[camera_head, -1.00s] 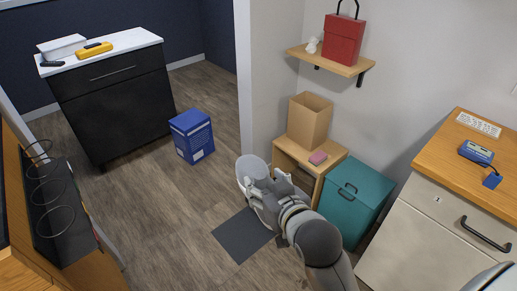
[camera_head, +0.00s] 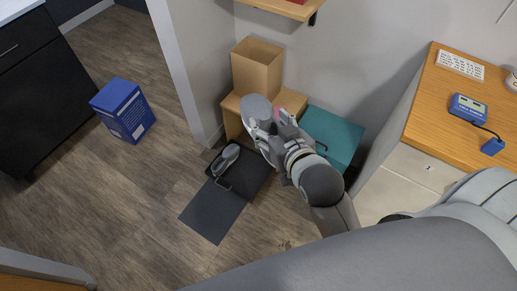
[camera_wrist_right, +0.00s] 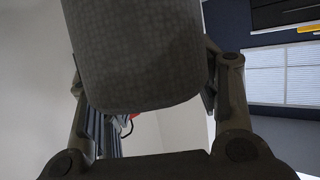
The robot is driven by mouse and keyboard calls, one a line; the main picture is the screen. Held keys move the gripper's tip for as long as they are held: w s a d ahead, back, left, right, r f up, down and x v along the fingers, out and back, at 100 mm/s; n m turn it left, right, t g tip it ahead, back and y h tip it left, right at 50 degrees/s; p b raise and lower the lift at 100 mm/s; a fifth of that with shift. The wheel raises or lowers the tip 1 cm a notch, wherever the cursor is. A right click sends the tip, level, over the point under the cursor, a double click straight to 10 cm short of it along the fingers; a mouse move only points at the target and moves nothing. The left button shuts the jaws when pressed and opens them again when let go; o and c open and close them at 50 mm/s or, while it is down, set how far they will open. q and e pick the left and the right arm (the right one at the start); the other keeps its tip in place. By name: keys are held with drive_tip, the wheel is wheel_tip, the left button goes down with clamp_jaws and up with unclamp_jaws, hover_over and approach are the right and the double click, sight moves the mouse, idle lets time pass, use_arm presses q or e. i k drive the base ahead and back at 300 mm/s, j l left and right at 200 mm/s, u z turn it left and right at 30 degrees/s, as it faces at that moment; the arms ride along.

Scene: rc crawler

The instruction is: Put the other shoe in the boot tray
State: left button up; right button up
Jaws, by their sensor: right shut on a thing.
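The black boot tray (camera_head: 256,171) lies on the floor in front of the small wooden bench. One grey shoe (camera_head: 225,159) lies in its left part. My right gripper (camera_head: 268,123) is shut on a grey rounded thing (camera_head: 257,108), which looks like the other shoe. It is held up above the bench and tray area. In the right wrist view, this grey textured thing (camera_wrist_right: 137,55) fills the space between the fingers. The gripper and arm hide part of the bench and the tray's back right. My left gripper is not in view.
A dark mat (camera_head: 212,212) lies in front of the tray. The bench (camera_head: 232,103) bears a cardboard box (camera_head: 257,69). A teal box (camera_head: 332,135) stands to the right, beside a wooden-topped cabinet (camera_head: 425,115). A blue box (camera_head: 124,110) stands on the left. Floor is free between.

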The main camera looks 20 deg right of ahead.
sight(255, 177)
drive_tip(key=i+j+z, duration=0.9)
drive_tip(key=j, duration=0.25)
drive_tip(key=i+j+z, duration=0.3)
drive_tip(key=j, duration=0.2)
drive_tip(key=k, duration=0.1)
